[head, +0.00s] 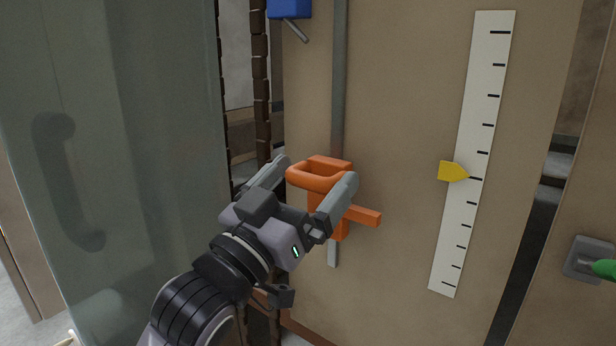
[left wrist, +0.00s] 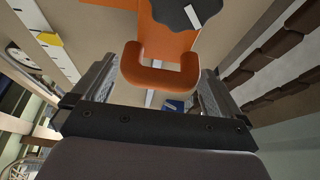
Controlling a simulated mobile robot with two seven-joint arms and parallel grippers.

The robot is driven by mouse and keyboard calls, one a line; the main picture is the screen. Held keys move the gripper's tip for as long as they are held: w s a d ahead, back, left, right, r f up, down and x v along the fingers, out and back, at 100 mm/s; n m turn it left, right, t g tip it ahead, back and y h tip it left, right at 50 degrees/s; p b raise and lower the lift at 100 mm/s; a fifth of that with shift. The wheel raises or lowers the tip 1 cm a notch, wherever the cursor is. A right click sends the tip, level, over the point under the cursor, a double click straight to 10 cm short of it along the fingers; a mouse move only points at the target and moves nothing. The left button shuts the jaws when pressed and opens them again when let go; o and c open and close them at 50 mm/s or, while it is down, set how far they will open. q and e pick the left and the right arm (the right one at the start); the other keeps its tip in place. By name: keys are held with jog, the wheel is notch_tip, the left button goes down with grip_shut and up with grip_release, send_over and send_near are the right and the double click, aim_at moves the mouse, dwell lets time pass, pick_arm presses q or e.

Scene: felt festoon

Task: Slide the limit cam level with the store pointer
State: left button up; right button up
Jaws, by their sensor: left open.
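The orange limit cam (head: 328,222) sits on a grey vertical rail (head: 338,95) on a tan panel. It has a looped handle (head: 318,179) at its top and an arm sticking out to the right. The arm's tip is lower than the yellow store pointer (head: 452,172), which sits beside a white scale (head: 480,130). My left gripper (head: 316,178) is open, with one finger on each side of the handle. In the left wrist view the handle (left wrist: 160,80) lies between the open fingers, and the yellow pointer (left wrist: 48,39) shows at upper left. I cannot tell whether the fingers touch the handle.
A dark chain (head: 261,90) hangs left of the rail. A translucent door with a handle (head: 70,180) stands at left. A green-handled switch (head: 592,262) is at far right. The panel between cam and scale is clear.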

pick_arm(q)
jog(key=shift+w+d+r, duration=0.1)
jog(key=shift+w+d, duration=0.05)
jog(key=shift+w, duration=0.05)
pick_arm(e)
jog(key=shift+f, duration=0.1)
pick_arm(q)
jog(key=c, duration=1.2)
jog(key=shift+r+p, duration=0.7)
notch_tip(320, 180, up, 6)
jog(key=p, duration=0.6)
jog(key=shift+r, duration=0.1)
jog(key=shift+r+p, duration=0.35)
pick_arm(e)
notch_tip(320, 180, up, 6)
jog(key=d, duration=0.1)
jog(key=shift+s+d, duration=0.2)
jog(key=shift+s, duration=0.1)
pick_arm(q)
jog(key=shift+f, duration=0.1)
